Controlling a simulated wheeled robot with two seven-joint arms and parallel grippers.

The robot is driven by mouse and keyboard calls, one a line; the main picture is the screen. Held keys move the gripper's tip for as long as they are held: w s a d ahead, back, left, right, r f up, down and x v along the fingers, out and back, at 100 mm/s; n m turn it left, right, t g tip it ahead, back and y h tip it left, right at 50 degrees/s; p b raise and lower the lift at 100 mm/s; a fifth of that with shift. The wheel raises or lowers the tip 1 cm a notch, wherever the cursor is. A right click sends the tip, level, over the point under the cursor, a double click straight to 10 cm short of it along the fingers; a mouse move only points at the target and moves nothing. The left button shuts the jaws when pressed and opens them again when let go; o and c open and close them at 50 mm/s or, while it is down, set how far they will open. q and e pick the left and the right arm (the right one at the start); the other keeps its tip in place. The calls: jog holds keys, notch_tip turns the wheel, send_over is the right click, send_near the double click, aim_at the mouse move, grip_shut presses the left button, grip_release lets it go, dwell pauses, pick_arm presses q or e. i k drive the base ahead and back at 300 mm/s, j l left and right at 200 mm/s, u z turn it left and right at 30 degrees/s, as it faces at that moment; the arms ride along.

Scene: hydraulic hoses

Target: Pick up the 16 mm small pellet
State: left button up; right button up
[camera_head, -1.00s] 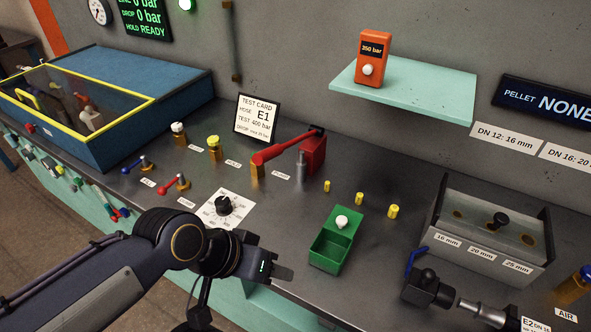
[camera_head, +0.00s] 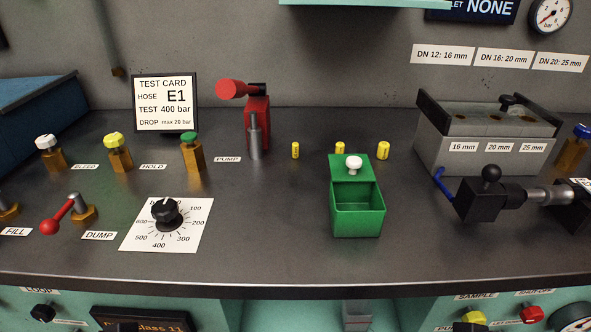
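Three yellow pellets stand upright in a row on the dark bench behind the green box. The left one (camera_head: 295,150) looks the slimmest, which fits the 16 mm small pellet, though no size mark on it can be read. The right pellet (camera_head: 383,150) looks the thickest. Neither of my grippers can be made out in the head view, and nothing touches the pellets.
The green open box (camera_head: 358,222) stands in front of the pellets. A red-handled pump (camera_head: 257,125) is left of them. A grey block (camera_head: 455,155) labelled 16, 20 and 25 mm and a black coupling (camera_head: 485,200) are right. A dial plate (camera_head: 190,238) lies front left.

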aim_at(294, 146)
jog(key=k+j+u, duration=0.2)
jog(key=j, duration=0.25)
jog(key=j+u, duration=0.2)
jog(key=j, duration=0.2)
jog(key=k+j+u, duration=0.2)
jog(key=j, duration=0.25)
jog(key=i, duration=0.15)
